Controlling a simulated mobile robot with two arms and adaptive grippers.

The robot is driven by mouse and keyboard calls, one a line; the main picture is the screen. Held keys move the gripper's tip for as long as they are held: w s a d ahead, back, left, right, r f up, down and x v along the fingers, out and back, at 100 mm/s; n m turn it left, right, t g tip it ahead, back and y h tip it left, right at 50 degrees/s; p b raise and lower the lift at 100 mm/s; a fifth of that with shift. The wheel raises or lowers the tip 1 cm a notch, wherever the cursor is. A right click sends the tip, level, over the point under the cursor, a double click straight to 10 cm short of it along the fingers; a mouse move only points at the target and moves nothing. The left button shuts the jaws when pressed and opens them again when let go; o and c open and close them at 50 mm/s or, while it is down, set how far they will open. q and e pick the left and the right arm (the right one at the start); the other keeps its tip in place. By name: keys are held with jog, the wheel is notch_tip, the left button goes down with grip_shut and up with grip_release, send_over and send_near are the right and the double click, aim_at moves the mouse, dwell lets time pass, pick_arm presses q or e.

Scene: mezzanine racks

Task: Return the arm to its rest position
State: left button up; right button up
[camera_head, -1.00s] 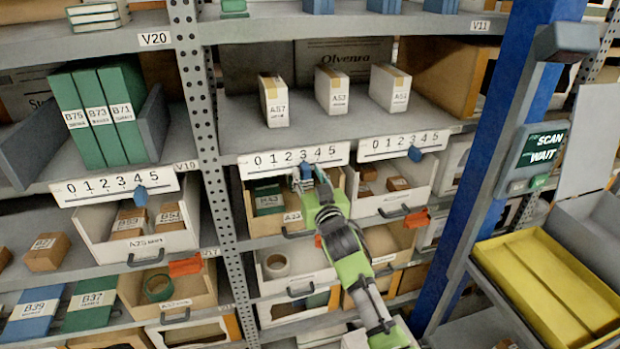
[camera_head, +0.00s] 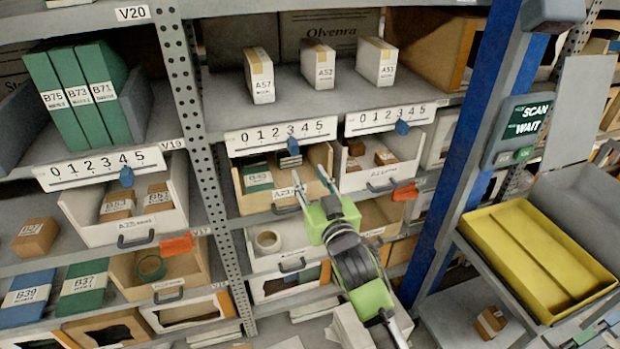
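My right gripper (camera_head: 311,180) is green and black, reaching up from the lower right. Its two thin fingers are apart with nothing between them. It is in front of the open bin A23 (camera_head: 259,199), partly hiding the bin's front and label. The fingertips are below and apart from the blue slider tab (camera_head: 293,147) on the middle 0–5 scale (camera_head: 262,142); the tab hangs near the 3. My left gripper is not in view.
Other scales with blue tabs hang left (camera_head: 80,172) and right (camera_head: 365,122). Three white boxes (camera_head: 322,66) stand on the shelf above. A blue post (camera_head: 462,150) and a yellow tray (camera_head: 535,260) are to the right. An orange tab (camera_head: 404,192) sticks out near the gripper.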

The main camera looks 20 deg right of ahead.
dwell(0.3)
notch_tip(320, 180, down, 21)
jog(key=s+g, duration=0.3)
jog(key=g, duration=0.1)
jog(key=s+f+g, duration=0.2)
jog(key=s+f, duration=0.2)
jog(key=f, duration=0.3)
jog(key=s+f+n+g, duration=0.1)
jog(key=s+f, duration=0.3)
jog(key=f, duration=0.4)
jog(key=s+f+g, duration=0.2)
jog(key=s+f, duration=0.2)
jog(key=f, duration=0.3)
jog(key=s+d+f+g, duration=0.2)
jog(key=s+f, duration=0.5)
jog(key=s, duration=0.6)
jog(key=s+d+f+g, duration=0.2)
jog(key=s+f, duration=0.6)
jog(key=s, duration=0.6)
jog(key=s+d+f+n+g+b, duration=0.1)
jog(key=s+f+g, duration=0.3)
jog(key=s+f, duration=0.4)
jog(key=s+d, duration=0.1)
jog(key=s, duration=0.5)
jog(key=shift+s+d+f+h, duration=0.15)
jog(key=shift+s+d+h, duration=0.05)
jog(key=shift+h, duration=0.1)
